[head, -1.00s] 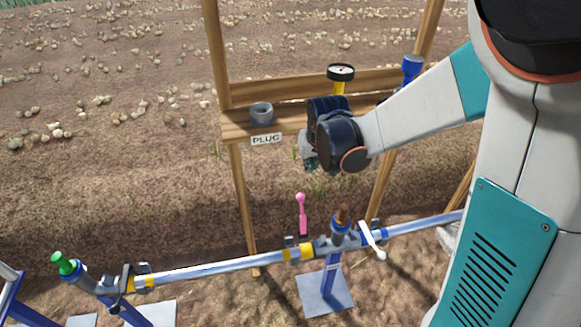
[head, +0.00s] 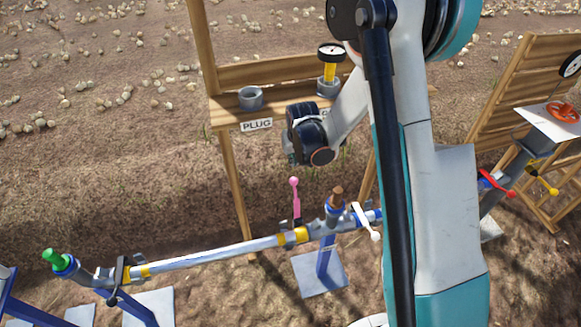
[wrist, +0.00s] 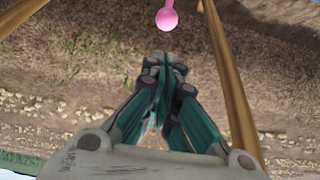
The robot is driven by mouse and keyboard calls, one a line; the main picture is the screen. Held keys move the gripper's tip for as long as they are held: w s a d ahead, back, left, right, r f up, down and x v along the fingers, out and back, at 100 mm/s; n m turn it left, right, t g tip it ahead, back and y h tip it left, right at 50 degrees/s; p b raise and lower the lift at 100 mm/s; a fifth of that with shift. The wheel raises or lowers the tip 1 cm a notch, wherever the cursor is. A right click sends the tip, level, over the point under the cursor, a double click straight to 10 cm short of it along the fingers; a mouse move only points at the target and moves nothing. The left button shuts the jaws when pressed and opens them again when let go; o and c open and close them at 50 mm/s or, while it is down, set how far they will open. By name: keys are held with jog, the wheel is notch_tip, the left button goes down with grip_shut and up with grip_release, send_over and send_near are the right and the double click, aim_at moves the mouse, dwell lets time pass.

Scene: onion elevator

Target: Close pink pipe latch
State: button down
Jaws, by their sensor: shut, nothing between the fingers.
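The pink latch (head: 295,200) stands upright on the pipe (head: 205,259), beside a yellow band near the middle post. Its round pink knob also shows at the top of the wrist view (wrist: 167,19). My gripper (head: 292,160) hangs above and just behind the latch in the head view, apart from it. In the wrist view its teal fingers (wrist: 165,62) are together with nothing between them. The fingertips are hardly visible in the head view.
A white lever (head: 366,222) sits right of the latch, beside a brown-topped post (head: 336,197). A wooden shelf (head: 290,108) with a PLUG label, a grey ring (head: 250,98) and a gauge (head: 331,62) stands behind. A green cap (head: 54,257) is at the pipe's left end.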

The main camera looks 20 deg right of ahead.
jog(key=b+x, duration=0.4)
jog(key=x, duration=0.6)
jog(key=shift+w, duration=0.1)
dwell(0.5)
